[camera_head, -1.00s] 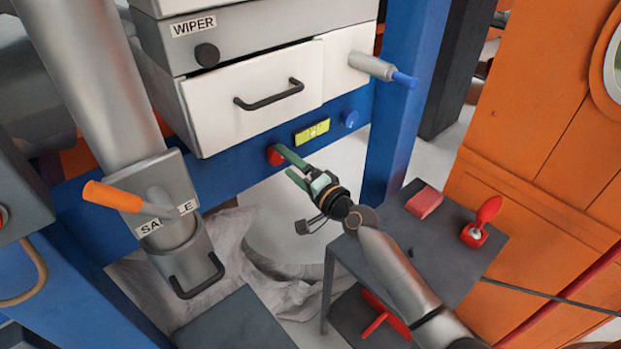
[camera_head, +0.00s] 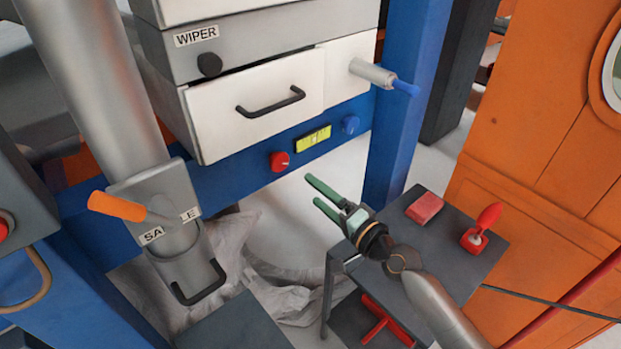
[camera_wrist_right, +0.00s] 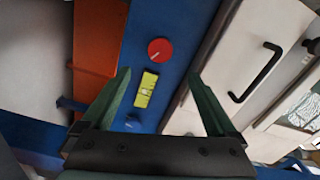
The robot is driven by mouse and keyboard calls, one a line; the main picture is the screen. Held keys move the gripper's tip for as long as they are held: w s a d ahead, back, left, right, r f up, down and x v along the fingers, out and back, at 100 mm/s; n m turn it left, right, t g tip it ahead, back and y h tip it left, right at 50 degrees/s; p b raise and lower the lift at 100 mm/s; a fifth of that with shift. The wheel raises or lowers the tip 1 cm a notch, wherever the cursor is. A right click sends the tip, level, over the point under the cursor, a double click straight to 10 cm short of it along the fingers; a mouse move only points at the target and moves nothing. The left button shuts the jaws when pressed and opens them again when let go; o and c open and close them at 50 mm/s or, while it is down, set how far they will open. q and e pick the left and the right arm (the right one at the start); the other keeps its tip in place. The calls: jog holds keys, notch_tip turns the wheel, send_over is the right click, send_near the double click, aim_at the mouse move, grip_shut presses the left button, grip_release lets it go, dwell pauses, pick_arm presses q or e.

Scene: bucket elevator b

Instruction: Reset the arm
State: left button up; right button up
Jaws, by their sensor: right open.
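My right gripper (camera_head: 318,194) is open and empty in the head view, its green fingers pointing up and left below the blue panel. In the right wrist view its two green fingers (camera_wrist_right: 158,85) stand wide apart with nothing between the tips. Past the fingers, the red knob (camera_wrist_right: 160,50) and the yellow display (camera_wrist_right: 147,89) show on the blue panel. In the head view the red knob (camera_head: 279,161) is apart from the gripper, up and left of it. My left gripper is not in view.
A grey side table (camera_head: 457,262) under my right forearm holds a red block (camera_head: 424,208) and a red-handled tool (camera_head: 482,226). A blue post (camera_head: 405,110) stands behind. The white drawer (camera_head: 255,105) and the orange-handled sampler (camera_head: 117,207) are to the left.

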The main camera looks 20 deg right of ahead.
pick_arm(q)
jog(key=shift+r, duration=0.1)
pick_arm(e)
jog(key=s+a+f+n+g+h, duration=0.2)
jog(key=s+f+n+g, duration=0.2)
jog(key=s+f+n, duration=0.55)
jog(key=s+a+f+n+g+h, duration=0.2)
jog(key=s+a+f+n+g, duration=0.15)
jog(key=s+f, duration=0.95)
pick_arm(q)
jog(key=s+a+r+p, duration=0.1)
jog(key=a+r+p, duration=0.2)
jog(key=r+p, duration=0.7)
jog(key=p, duration=0.4)
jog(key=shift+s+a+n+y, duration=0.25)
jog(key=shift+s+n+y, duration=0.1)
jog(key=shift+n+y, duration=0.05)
pick_arm(e)
jog(key=s+d+r, duration=0.2)
jog(key=d+r, duration=0.2)
jog(key=r, duration=0.8)
jog(key=shift+d+r, duration=0.15)
jog(key=shift+d, duration=0.05)
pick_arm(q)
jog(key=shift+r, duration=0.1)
